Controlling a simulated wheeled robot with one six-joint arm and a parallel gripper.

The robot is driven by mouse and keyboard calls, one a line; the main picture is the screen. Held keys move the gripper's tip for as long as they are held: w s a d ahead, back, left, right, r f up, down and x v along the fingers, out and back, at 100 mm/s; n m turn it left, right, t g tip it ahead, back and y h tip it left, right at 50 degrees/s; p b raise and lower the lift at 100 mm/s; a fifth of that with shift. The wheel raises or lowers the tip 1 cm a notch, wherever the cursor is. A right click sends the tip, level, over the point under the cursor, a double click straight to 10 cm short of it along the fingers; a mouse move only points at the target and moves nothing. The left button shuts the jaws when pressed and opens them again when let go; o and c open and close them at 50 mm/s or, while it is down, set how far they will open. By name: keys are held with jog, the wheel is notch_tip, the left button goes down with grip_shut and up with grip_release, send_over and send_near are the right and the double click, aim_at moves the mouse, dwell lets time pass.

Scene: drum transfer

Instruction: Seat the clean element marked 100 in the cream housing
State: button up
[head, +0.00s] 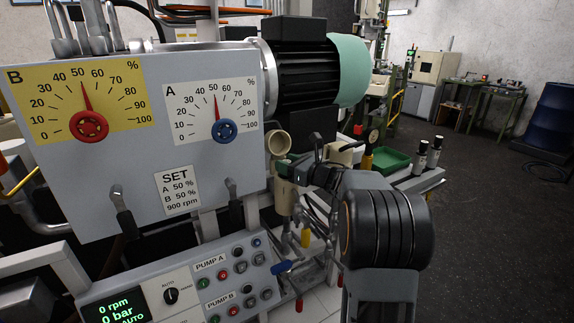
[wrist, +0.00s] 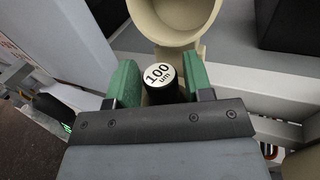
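The element marked 100 (wrist: 160,76) is a black cylinder with a white cap reading "100 um". In the wrist view it stands between the green pads of my gripper (wrist: 159,85), which close on it from both sides. Its lower part is hidden by the gripper body. The cream housing (wrist: 178,22) shows its round open mouth just beyond the element. In the head view the cream housing (head: 279,143) is below the motor, with my gripper (head: 308,172) close to its right. The element cannot be made out there.
Two black cylinders with white tops (head: 427,156) stand on a bench at the right, near a green tray (head: 388,160). The grey panel (head: 140,150) with dials and levers stands at the left. Hoses and valves crowd the space below the housing.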

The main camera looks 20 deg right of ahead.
jog(key=shift+o, duration=0.9)
